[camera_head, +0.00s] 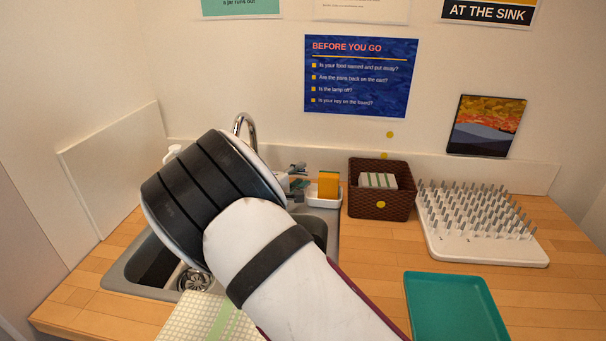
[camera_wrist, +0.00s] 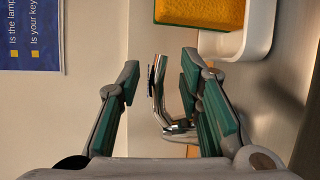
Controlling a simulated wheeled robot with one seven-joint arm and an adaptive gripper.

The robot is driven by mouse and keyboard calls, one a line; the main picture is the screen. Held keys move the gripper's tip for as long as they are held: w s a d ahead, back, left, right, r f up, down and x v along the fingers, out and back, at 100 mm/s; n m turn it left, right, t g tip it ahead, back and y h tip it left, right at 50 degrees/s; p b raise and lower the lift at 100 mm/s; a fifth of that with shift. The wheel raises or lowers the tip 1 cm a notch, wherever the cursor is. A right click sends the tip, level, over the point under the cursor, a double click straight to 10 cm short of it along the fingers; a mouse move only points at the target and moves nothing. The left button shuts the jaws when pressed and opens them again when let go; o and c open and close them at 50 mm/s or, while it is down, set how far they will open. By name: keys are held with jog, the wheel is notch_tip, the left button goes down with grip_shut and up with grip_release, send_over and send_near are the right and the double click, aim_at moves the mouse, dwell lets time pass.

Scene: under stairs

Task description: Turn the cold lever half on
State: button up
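A chrome tap (camera_head: 245,122) rises behind the sink (camera_head: 140,268) in the head view, its lower part hidden by my arm. In the wrist view a slim chrome lever (camera_wrist: 157,92) stands between the two fingers of my gripper (camera_wrist: 160,72). The gripper is open, with gaps visible on both sides of the lever, so it does not look gripped. No hot or cold mark is visible on it. In the head view my gripper is mostly hidden behind my arm.
A yellow-orange sponge (camera_head: 328,184) sits in a white dish (camera_head: 322,200) close to the gripper; the sponge also shows in the wrist view (camera_wrist: 205,12). A brown basket (camera_head: 365,205), a white drying rack (camera_head: 480,250) and a teal tray (camera_head: 452,306) lie to the right.

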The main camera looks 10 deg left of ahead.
jog(key=shift+x, duration=1.15)
grip_shut()
